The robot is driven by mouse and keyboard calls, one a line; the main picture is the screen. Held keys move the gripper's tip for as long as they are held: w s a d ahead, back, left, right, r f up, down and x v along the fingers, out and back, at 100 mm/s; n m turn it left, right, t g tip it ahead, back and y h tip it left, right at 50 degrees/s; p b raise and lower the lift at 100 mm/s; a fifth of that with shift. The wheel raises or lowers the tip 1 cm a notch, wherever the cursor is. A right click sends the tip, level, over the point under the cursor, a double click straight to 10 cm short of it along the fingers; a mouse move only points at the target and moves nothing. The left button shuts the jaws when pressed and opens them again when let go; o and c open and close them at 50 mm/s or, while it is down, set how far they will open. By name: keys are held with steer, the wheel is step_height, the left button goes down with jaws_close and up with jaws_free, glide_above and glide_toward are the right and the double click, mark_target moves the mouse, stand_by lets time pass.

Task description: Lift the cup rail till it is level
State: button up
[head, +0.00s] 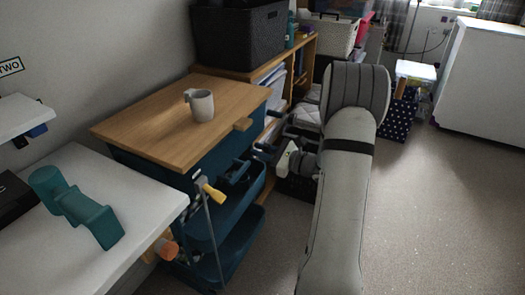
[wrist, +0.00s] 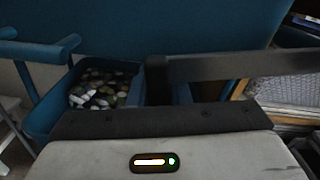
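A teal trolley (head: 160,172) with a wooden top (head: 165,110) stands left of my arm. A pale grey mug (head: 202,106) is upright on that top. A dark teal bar with short posts (head: 235,172) sticks out at the trolley's near side; I cannot tell for sure whether it is the cup rail. A teal bar (wrist: 40,48) also shows at the left of the wrist view. My gripper (head: 268,132) is beside the trolley's right end, its dark fingers apart, with nothing seen between them. In the wrist view a dark bar (wrist: 240,65) crosses in front of my gripper body.
A yellow-handled tool (head: 213,193) hangs at the trolley's near corner. A white table (head: 90,262) with a teal object (head: 80,212) is at left. A bin of small round items (wrist: 105,88) is below. Open carpet (head: 430,215) lies to the right.

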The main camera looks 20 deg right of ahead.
jaws_close()
